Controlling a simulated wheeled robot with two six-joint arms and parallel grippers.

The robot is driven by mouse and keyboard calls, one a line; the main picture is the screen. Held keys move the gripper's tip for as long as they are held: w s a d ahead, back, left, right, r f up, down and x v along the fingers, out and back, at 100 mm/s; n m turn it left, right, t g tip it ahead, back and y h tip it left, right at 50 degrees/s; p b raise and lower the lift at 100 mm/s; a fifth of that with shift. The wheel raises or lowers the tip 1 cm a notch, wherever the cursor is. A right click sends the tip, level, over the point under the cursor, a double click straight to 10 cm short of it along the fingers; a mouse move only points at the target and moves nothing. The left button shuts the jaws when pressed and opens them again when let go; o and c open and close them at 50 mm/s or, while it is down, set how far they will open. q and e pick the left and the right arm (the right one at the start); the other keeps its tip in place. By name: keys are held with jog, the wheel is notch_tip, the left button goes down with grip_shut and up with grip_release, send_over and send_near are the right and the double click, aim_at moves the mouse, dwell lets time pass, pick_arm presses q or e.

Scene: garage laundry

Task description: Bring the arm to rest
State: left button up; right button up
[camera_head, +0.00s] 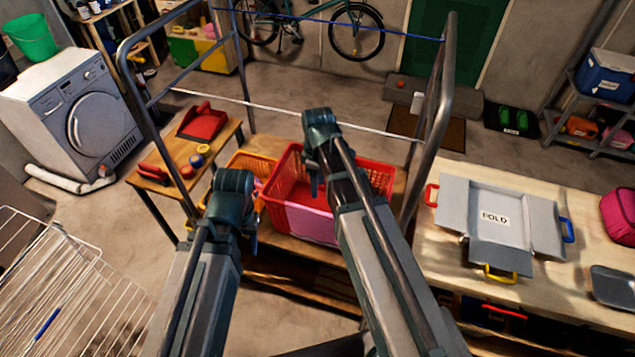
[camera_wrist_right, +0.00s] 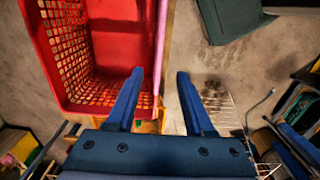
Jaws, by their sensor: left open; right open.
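My two arms reach forward from the bottom of the head view. My left gripper (camera_head: 250,232) hangs in front of the orange basket, with its fingers mostly hidden by its own wrist. My right gripper (camera_head: 314,185) is over the red basket in the head view, fingers pointing down.
A metal rack frame (camera_head: 440,110) rises around the baskets. The orange basket (camera_head: 250,163) is left of the red one. A table (camera_head: 590,265) at right carries a grey folding board (camera_head: 485,245). A wire drying rack (camera_head: 90,290) stands lower left; a bench (camera_head: 165,160) holds a red dustpan.

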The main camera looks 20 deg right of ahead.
jog(key=shift+f, duration=0.1)
jog(key=s+a+f+m+b, duration=0.3)
jog(key=s+a+f+b, duration=0.2)
jog(key=s, duration=0.2)
jog(key=s+a+f+m+h+b, duration=0.1)
jog(key=s+a+f+m+b, duration=0.3)
jog(key=s+a+f+b, duration=0.1)
jog(key=shift+s+a+f+b, duration=0.25)
jog(key=shift+s+f+b, duration=0.45)
jog(key=shift+s, duration=0.45)
jog(key=shift+r, duration=0.1)
jog(key=shift+a, duration=0.15)
